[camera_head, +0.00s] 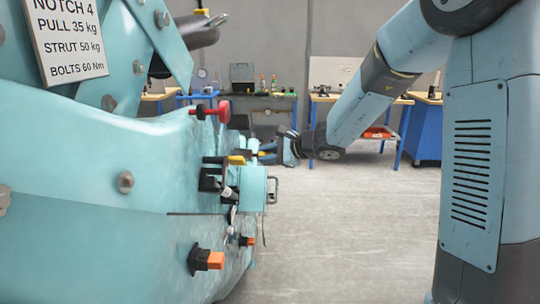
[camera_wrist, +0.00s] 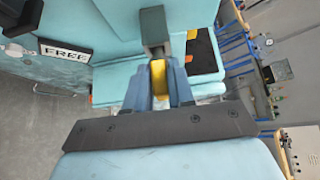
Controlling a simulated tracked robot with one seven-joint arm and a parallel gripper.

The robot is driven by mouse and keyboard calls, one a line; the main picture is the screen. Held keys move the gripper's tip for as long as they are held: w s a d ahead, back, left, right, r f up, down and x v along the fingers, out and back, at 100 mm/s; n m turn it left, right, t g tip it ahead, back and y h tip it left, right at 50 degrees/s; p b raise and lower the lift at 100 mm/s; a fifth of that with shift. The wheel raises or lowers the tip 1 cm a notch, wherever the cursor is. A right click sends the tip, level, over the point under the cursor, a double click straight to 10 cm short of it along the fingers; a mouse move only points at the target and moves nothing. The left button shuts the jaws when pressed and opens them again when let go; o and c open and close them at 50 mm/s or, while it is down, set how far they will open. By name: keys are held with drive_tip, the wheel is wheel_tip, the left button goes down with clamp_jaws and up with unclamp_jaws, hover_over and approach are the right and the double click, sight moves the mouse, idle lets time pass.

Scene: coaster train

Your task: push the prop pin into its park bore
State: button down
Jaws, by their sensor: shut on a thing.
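My gripper (camera_head: 266,153) reaches in from the right to the side of the large teal machine. In the wrist view my gripper (camera_wrist: 158,84) is shut on a yellow piece (camera_wrist: 158,76), which looks like the prop pin's grip. A dark grey block (camera_wrist: 153,26) lies right beyond the fingertips. The pin's shaft is hidden, and I cannot tell how deep it sits. I cannot make out the park bore. A second yellow part (camera_head: 236,160) is on the machine, left of the gripper.
The teal machine (camera_head: 90,160) fills the left. A red knob (camera_head: 222,112) and an orange-tipped part (camera_head: 215,260) stick out from it. A FREE label (camera_wrist: 65,51) shows in the wrist view. Workbenches (camera_head: 262,97) stand behind; the floor (camera_head: 350,240) at centre right is clear.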

drive_tip(key=shift+a, duration=0.35)
drive_tip(key=c, duration=0.9)
unclamp_jaws()
drive_tip(key=v, duration=1.3)
drive_tip(key=shift+s+d+r, duration=0.1)
drive_tip(key=shift+d, duration=0.25)
drive_tip(key=shift+s, duration=0.1)
drive_tip(key=s+d+n+h, duration=0.4)
drive_tip(key=s+d, duration=0.1)
drive_tip(key=s, duration=0.3)
drive_tip(key=s+d+r+n+h, duration=0.1)
drive_tip(key=s+d+n+h, duration=0.2)
drive_tip(key=s, duration=0.6)
drive_tip(key=s+d+r+n+g+h, duration=0.1)
drive_tip(key=s+d+n+h, duration=0.3)
drive_tip(key=s+d+n, duration=0.2)
drive_tip(key=shift+s+d+h, duration=0.15)
drive_tip(key=shift+s+d, duration=0.4)
drive_tip(key=shift+s, duration=0.3)
drive_tip(key=shift+s+d+h, duration=0.15)
drive_tip(key=shift+s+d, duration=0.4)
drive_tip(key=shift+s, duration=0.3)
